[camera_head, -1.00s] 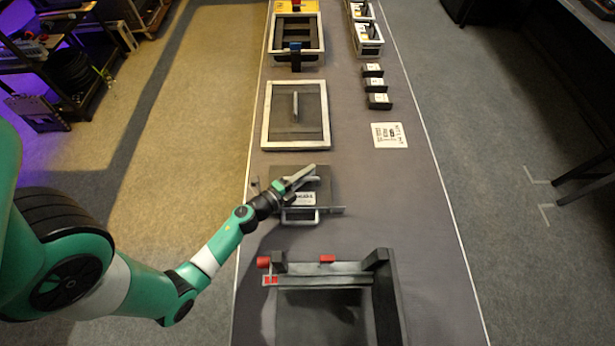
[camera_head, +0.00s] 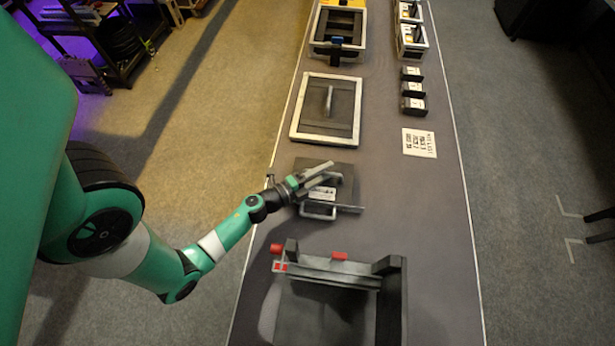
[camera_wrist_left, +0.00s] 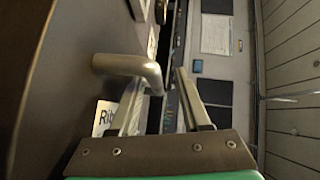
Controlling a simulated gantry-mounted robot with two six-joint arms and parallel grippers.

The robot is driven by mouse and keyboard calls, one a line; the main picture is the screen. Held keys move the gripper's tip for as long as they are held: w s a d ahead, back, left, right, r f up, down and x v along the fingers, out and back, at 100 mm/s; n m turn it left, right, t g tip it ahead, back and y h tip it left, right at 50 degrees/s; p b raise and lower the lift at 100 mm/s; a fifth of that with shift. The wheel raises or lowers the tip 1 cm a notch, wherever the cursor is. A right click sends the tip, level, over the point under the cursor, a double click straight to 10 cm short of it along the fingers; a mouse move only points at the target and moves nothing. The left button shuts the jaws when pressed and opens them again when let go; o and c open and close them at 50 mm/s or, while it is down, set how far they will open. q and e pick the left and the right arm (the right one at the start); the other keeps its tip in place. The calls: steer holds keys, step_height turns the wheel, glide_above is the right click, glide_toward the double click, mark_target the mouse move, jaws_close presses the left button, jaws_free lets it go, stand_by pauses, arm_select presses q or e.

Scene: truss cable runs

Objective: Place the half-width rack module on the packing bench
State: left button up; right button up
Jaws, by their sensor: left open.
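The half-width rack module (camera_head: 345,198) looks like a flat dark grey box with a white label and a pale bar handle (camera_head: 318,213) on its near side. It lies on the long grey bench top (camera_head: 420,235). My left gripper (camera_head: 335,171) is open over the module, its fingers pointing right and away. In the left wrist view the fingers (camera_wrist_left: 160,88) are apart and a rounded metal handle (camera_wrist_left: 125,64) crosses close by them; I cannot tell whether it sits between them. A partly hidden white label (camera_wrist_left: 104,117) shows there too. My right gripper is not in view.
A dark open frame with red knobs (camera_head: 340,265) stands nearer on the bench. A pale-rimmed lid or case with a handle (camera_head: 325,108) lies beyond the module. Small black boxes (camera_head: 413,90) and a printed sheet (camera_head: 419,143) are at the right. Bench right of the module is clear.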

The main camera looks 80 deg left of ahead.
arm_select(q)
steer(key=p+v, duration=0.1)
steer(key=v, duration=0.7)
steer(key=shift+a, duration=0.1)
steer(key=shift+s+d+p, duration=0.3)
steer(key=shift+s+p, duration=0.05)
steer(key=shift+s, duration=0.15)
